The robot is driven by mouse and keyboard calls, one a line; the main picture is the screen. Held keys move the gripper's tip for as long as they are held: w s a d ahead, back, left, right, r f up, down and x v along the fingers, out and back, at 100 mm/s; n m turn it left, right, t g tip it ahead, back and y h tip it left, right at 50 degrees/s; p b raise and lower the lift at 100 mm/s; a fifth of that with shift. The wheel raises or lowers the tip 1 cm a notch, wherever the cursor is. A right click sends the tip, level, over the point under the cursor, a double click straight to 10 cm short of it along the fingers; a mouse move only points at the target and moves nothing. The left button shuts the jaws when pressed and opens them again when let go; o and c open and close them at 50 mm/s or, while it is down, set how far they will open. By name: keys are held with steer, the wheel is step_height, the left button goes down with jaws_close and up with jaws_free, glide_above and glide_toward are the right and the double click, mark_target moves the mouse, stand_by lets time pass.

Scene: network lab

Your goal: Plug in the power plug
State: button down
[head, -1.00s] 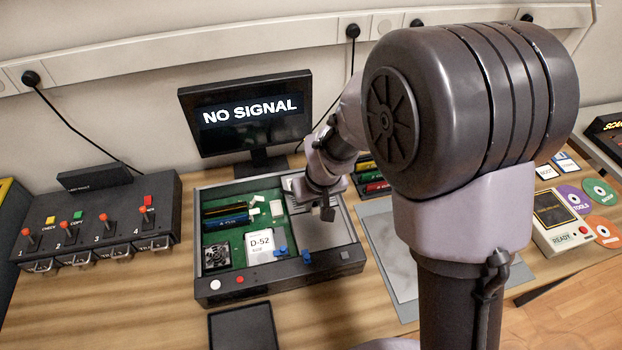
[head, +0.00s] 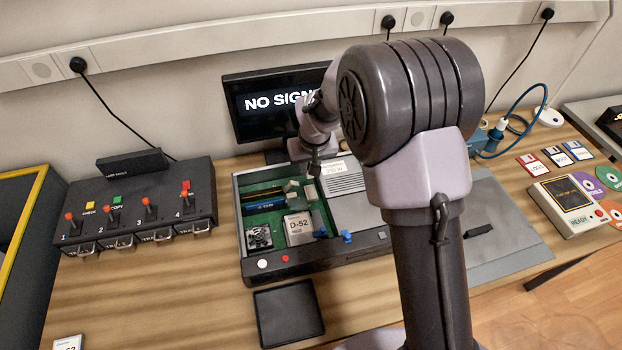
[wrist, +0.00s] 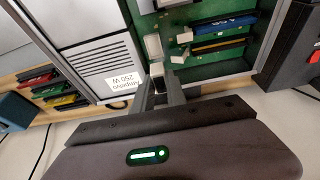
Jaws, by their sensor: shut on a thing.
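My gripper (wrist: 159,92) is shut on a small whitish plug (wrist: 157,70), which shows between and just beyond the fingertips in the wrist view. The fingers partly hide it. In the head view my gripper (head: 314,172) hangs over the open computer case (head: 318,268), at the border of the green board (head: 265,222) and the grey power supply (head: 346,184). In the wrist view the power supply (wrist: 104,62) has a vented face and a "250 W" label. Pale blocks (wrist: 153,46) stand on the board beyond the plug; I cannot tell which is a socket.
The monitor (head: 270,103) behind the case reads "NO SIGNAL", partly hidden by my arm. A lever box (head: 140,205) stands at left, a dark tray (head: 288,313) in front. Blue and yellow cards (wrist: 225,25) rise from the board near the plug. A grey mat (head: 505,240) lies right.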

steer(key=shift+d+f, duration=0.25)
steer(key=shift+f, duration=0.2)
steer(key=b, duration=0.6)
glide_above(311, 192)
steer(key=f, duration=0.7)
steer(key=shift+s+d, duration=0.1)
steer(key=shift+s, duration=0.3)
stand_by(0.4)
steer(key=shift+f+b, duration=0.25)
steer(key=shift+b, duration=0.1)
steer(key=shift+s+f+b, duration=0.1)
steer(key=shift+f+b, duration=0.4)
steer(key=shift+f, duration=0.05)
stand_by(1.0)
